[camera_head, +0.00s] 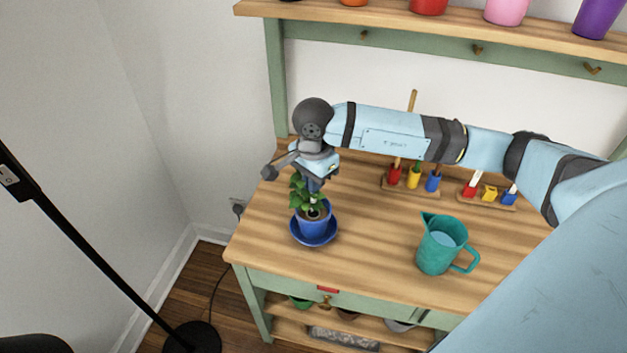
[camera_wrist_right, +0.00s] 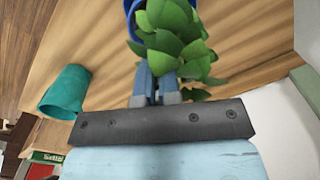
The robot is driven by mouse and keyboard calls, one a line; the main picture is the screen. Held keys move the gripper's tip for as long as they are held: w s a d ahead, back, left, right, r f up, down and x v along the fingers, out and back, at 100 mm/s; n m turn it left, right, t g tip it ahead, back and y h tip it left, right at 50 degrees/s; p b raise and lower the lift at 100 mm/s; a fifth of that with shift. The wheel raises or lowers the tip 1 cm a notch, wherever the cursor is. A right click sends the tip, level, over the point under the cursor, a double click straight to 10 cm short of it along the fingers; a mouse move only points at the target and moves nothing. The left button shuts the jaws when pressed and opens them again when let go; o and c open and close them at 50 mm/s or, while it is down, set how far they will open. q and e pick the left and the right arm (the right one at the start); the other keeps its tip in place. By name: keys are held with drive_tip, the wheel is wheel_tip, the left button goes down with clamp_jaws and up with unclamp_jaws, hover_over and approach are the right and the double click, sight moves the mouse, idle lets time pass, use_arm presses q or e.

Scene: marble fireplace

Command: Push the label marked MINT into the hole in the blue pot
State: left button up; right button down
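The blue pot (camera_head: 314,221) stands upright on a blue saucer (camera_head: 300,237) at the left of the wooden table and holds a leafy green plant (camera_head: 300,190). My right gripper (camera_head: 316,184) points down just above the plant, its fingertips close to or among the leaves. In the right wrist view, the gripper's fingers (camera_wrist_right: 155,92) are close together, partly behind the leaves (camera_wrist_right: 172,35), with a bit of blue pot (camera_wrist_right: 129,12) above. I cannot tell whether anything is between them. No MINT writing or hole is legible. My left gripper is not in view.
A teal pitcher (camera_head: 436,250) stands to the right of the pot. Behind it, two wooden holders (camera_head: 410,190) (camera_head: 487,203) carry several red, yellow and blue items. Colored pots line the upper shelf (camera_head: 450,27). Bare table lies between pot and pitcher.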

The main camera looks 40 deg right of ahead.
idle(0.3)
idle(0.4)
idle(0.3)
drive_tip(key=shift+w+f+b, duration=0.1)
drive_tip(key=shift+b, duration=0.5)
drive_tip(key=shift+f, duration=0.15)
idle(0.5)
drive_tip(key=shift+f+b, duration=0.25)
drive_tip(key=shift+b, duration=0.25)
drive_tip(key=shift+f+b, duration=0.6)
drive_tip(key=shift+b, duration=0.1)
idle(1.0)
drive_tip(key=c, duration=1.2)
unclamp_jaws()
drive_tip(key=shift+c, duration=0.2)
drive_tip(key=shift+r, duration=0.15)
